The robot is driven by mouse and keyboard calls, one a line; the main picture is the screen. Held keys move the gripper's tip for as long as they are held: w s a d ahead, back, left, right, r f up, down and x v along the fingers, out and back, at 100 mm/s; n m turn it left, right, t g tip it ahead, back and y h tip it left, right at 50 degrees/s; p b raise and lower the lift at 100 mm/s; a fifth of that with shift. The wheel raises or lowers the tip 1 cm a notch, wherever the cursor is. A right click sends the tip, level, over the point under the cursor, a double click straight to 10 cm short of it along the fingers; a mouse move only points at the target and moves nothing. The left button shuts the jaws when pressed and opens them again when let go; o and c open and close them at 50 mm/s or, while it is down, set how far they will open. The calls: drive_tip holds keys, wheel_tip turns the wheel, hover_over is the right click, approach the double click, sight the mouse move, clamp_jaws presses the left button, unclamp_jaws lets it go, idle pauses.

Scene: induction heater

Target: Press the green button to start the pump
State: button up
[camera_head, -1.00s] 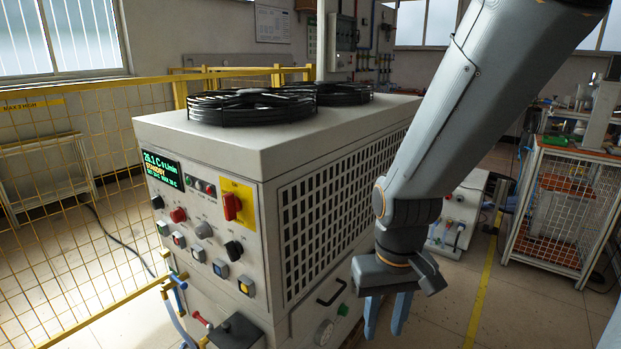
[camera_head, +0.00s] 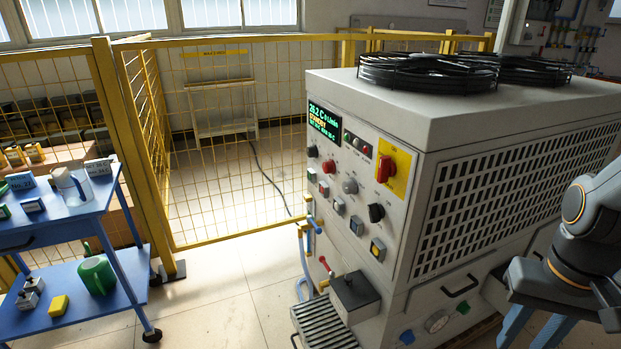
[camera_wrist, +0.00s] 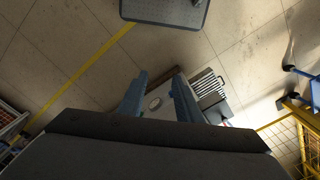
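The pump cabinet (camera_head: 440,120) is a beige box with a control panel on its left-facing side. The lit display (camera_head: 324,124) reads STANDBY. My gripper (camera_head: 533,333) is at the lower right, beside the cabinet's grille side and well away from the panel. In the wrist view its two blue fingers (camera_wrist: 160,95) are apart with nothing between them; part of the cabinet shows beyond. The green button is not visible there.
A yellow mesh fence (camera_head: 230,150) stands behind and left of the cabinet. A blue cart (camera_head: 60,225) holds a jug, a green can and small boxes at left. A black box (camera_head: 355,295) and pipes jut out below the panel. Floor (camera_head: 220,310) between cart and cabinet is clear.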

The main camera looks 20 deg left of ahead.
drive_tip(key=shift+c, duration=0.2)
clamp_jaws()
idle(1.6)
